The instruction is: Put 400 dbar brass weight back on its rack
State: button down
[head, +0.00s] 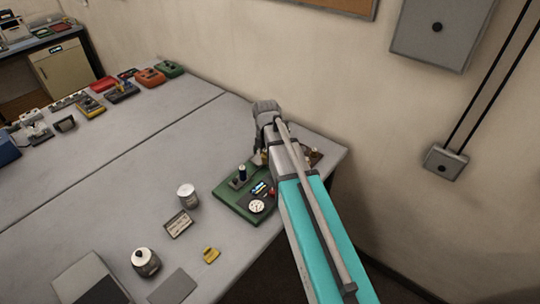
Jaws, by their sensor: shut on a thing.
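My arm reaches over the right end of the grey table, and its wrist bends down there. My gripper (257,152) is small in the head view and partly hidden by the arm. It is shut on a small brass weight (264,158), of which only a bit shows, beyond the green base. A brown rack (317,158) with small brass pieces stands to the right of the arm, near the table's right corner. The arm covers part of it. I cannot read any marking on the weights.
A green instrument base (229,198) with a dark upright cylinder (242,172) and a white dial (257,206) stands just left of the arm. A white canister (187,196), a label card (178,223), a jar (145,262) and a yellow item (211,254) lie nearer. The table's middle is clear.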

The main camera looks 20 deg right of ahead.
jog(key=shift+f+b, duration=2.65)
jog(key=shift+a, duration=0.1)
